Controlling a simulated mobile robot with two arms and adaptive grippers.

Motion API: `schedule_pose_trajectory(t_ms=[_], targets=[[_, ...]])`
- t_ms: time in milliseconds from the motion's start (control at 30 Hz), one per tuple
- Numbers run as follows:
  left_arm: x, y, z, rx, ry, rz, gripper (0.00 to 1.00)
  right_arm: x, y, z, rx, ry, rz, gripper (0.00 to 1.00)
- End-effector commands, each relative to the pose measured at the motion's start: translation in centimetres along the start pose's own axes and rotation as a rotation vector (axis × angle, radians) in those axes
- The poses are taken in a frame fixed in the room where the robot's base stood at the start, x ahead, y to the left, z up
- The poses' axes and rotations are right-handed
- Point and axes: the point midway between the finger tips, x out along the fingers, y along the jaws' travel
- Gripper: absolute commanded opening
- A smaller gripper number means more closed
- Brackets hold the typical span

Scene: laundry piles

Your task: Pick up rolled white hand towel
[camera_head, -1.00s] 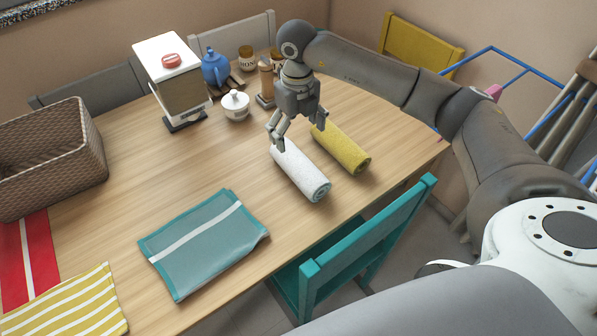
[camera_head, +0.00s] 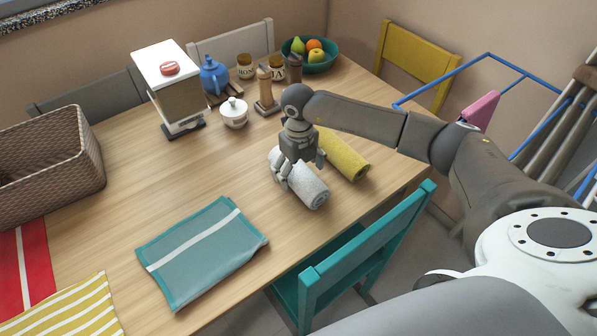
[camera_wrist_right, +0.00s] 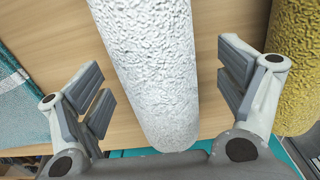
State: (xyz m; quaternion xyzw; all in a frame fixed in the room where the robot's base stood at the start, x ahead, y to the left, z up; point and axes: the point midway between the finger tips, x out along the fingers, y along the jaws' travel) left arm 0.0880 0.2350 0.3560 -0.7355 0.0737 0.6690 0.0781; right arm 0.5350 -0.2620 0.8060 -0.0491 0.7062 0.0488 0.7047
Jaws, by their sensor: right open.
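The rolled white hand towel (camera_head: 306,188) lies on the wooden table beside a rolled yellow towel (camera_head: 345,158). My right gripper (camera_head: 300,170) is directly over the white roll and hides its middle in the head view. In the right wrist view, the white roll (camera_wrist_right: 155,70) runs between the two open fingers of the right gripper (camera_wrist_right: 165,95). Gaps show on both sides, so neither finger appears to touch it. The yellow roll (camera_wrist_right: 298,70) is just outside the right-hand finger. My left gripper is not in view.
A folded teal towel (camera_head: 203,250) lies left of the white roll. A teal chair (camera_head: 350,265) stands at the near table edge. A wooden holder (camera_head: 266,105), a white sugar pot (camera_head: 234,113) and a fruit bowl (camera_head: 325,62) stand behind. A wicker basket (camera_head: 50,170) is at left.

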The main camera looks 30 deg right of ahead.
Motion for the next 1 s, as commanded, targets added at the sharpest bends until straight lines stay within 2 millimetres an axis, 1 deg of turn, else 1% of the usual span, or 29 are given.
schedule_pose_trajectory(t_ms=[33,133,367,800,1000], targets=[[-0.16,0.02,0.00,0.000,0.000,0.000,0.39,0.56,0.06,0.04,0.000,0.000,0.001,0.90],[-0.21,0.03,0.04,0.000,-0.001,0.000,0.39,1.29,0.03,0.06,-0.001,-0.001,0.000,0.90],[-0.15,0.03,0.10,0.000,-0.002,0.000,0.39,1.47,0.03,0.09,-0.001,-0.002,0.000,0.90],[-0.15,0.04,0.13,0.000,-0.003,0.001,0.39,1.42,0.01,0.10,0.000,-0.002,0.000,0.35],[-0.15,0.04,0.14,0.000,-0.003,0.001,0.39,1.36,0.01,0.13,0.000,-0.003,0.000,0.35]])
